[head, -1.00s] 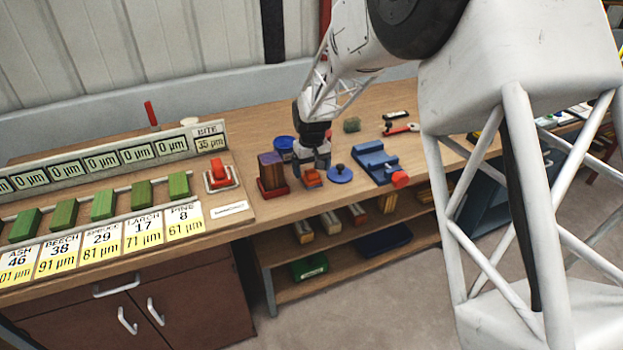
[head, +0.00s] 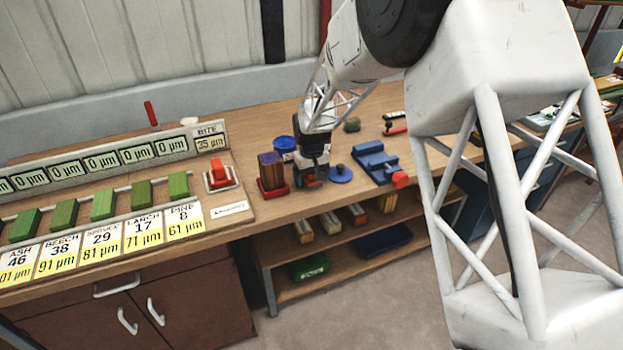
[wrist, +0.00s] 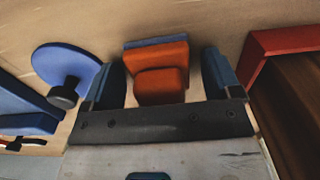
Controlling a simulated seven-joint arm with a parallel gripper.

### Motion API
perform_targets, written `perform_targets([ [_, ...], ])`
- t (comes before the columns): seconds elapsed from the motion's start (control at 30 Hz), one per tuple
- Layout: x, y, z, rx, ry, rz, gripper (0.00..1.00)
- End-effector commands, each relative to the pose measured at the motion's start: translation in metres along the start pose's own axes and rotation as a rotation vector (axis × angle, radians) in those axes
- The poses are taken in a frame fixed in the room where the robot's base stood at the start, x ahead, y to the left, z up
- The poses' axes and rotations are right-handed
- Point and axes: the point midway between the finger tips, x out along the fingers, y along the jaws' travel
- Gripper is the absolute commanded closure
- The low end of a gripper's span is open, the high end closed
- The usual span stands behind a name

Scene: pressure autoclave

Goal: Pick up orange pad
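The orange pad (wrist: 150,57) is a small block with a raised orange grip and a blue layer along its far edge. It lies on the wooden bench; in the head view it is mostly hidden by my gripper (head: 311,177). In the wrist view my gripper (wrist: 163,78) is open, with one dark blue finger on each side of the pad. Gaps show between the fingers and the pad, so it is not clamped.
A blue disc with a dark knob (wrist: 70,75) lies close beside one finger. A red-based holder with a dark wooden block (head: 272,172) stands close on the other side. A blue fixture with a red knob (head: 376,162) sits to the right, and a blue round container (head: 285,143) behind.

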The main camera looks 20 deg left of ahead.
Motion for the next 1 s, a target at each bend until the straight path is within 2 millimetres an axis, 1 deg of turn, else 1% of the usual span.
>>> perform_targets([
  [0.03, 0.000, 0.000, 0.000, 0.000, 0.000, 0.000, 0.24],
  [0.3, 0.000, 0.000, 0.000, 0.000, 0.000, 0.000, 0.65],
  [0.33, 0.000, 0.000, 0.000, 0.000, 0.000, 0.000, 0.65],
  [0.37, 0.000, 0.000, 0.000, 0.000, 0.000, 0.000, 0.69],
  [0.57, -0.001, 0.000, 0.000, 0.000, 0.000, 0.000, 0.69],
  [0.73, -0.006, 0.000, 0.000, 0.000, 0.001, 0.000, 0.69],
  [0.87, -0.015, 0.000, 0.000, 0.000, 0.001, 0.000, 0.69],
  [1.0, -0.032, 0.000, 0.000, 0.000, 0.002, 0.000, 0.69],
])
